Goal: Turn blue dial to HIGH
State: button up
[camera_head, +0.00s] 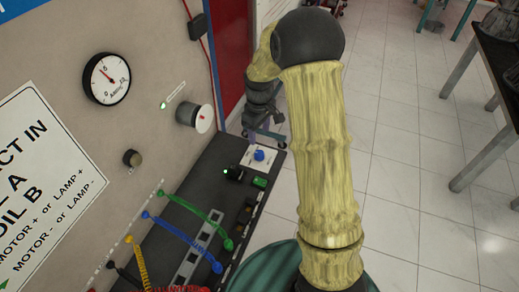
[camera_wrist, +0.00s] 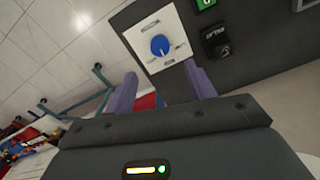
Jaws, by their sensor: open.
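The blue dial (camera_head: 259,155) sits on a white plate at the far end of the black panel in the head view. In the wrist view the blue dial (camera_wrist: 160,46) is on its white plate (camera_wrist: 148,27), with small labels too blurred to read. A pale mark shows on the dial's face. My gripper (camera_wrist: 160,72) is open, its two purple fingers apart and nothing between them. The dial appears just beyond the fingertips, between them in the picture; I see no contact. In the head view my gripper (camera_head: 262,122) is partly hidden by my arm, near the dial.
A green switch (camera_head: 260,182) and a black knob (camera_wrist: 215,40) are beside the dial plate. Colored coiled cables (camera_head: 190,206) cross the panel's nearer part. A wall board with a gauge (camera_head: 106,78) rises at left. Tiled floor and a dark table (camera_head: 490,60) lie at right.

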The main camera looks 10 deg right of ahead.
aim_at(259, 153)
notch_tip(259, 153, down, 10)
jog(key=shift+p, duration=0.8)
jog(key=c, duration=1)
